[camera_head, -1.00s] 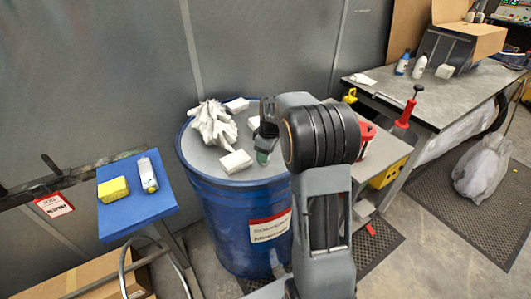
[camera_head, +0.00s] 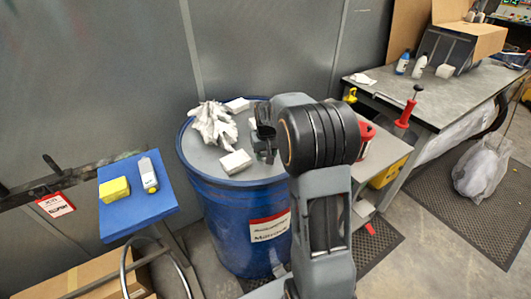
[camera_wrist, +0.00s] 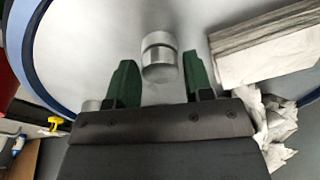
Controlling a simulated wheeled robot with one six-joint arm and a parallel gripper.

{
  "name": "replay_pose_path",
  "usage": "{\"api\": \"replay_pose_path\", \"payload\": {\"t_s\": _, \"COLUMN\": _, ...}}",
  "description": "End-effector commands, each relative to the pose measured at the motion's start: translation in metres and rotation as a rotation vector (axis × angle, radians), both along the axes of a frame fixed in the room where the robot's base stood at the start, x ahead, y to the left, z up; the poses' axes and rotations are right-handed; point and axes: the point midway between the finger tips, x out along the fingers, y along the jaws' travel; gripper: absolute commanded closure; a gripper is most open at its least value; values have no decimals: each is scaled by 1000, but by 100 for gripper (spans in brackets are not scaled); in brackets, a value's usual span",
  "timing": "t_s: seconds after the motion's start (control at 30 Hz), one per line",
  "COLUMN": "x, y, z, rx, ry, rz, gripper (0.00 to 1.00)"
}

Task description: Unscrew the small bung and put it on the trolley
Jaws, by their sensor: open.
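A short silver metal cylinder with a ringed upper part, apparently the small bung (camera_wrist: 159,57), stands on the grey lid of the blue drum (camera_head: 235,210). In the wrist view it is between and slightly beyond the green fingertips of my gripper (camera_wrist: 159,76), with gaps on both sides. My gripper is open and empty, and also shows low over the right of the lid in the head view (camera_head: 266,142). The bung is hidden there behind my gripper and arm. A grey-topped stand with a lower shelf, probably the trolley (camera_head: 388,151), is right of the drum, partly hidden by my arm.
White blocks (camera_head: 235,162) and crumpled white gloves or cloth (camera_head: 214,124) lie on the lid near my gripper. A blue-topped stand (camera_head: 146,208) with a yellow sponge is at left. A workbench (camera_head: 440,95) is at right.

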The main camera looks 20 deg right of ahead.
Motion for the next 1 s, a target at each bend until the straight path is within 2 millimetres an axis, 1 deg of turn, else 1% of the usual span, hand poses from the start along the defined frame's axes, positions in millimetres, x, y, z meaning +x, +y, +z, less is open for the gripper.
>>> {"api": "replay_pose_path", "payload": {"t_s": 0.1, "x": 0, "y": 0, "z": 0, "rx": -1, "ry": 0, "rz": -132, "gripper": 53}}
{"api": "replay_pose_path", "payload": {"t_s": 0.2, "x": 0, "y": 1, "z": 0, "rx": -1, "ry": 0, "rz": -228, "gripper": 53}}
{"api": "replay_pose_path", "payload": {"t_s": 0.37, "x": 0, "y": 1, "z": 0, "rx": -1, "ry": 0, "rz": -315, "gripper": 53}}
{"api": "replay_pose_path", "payload": {"t_s": 0.63, "x": 0, "y": 1, "z": 0, "rx": 0, "ry": 0, "rz": -595, "gripper": 53}}
{"api": "replay_pose_path", "payload": {"t_s": 0.87, "x": 1, "y": 1, "z": 0, "rx": -1, "ry": -1, "rz": -748, "gripper": 53}}
{"api": "replay_pose_path", "payload": {"t_s": 1.0, "x": 1, "y": 1, "z": 0, "rx": -1, "ry": 0, "rz": -908, "gripper": 53}}
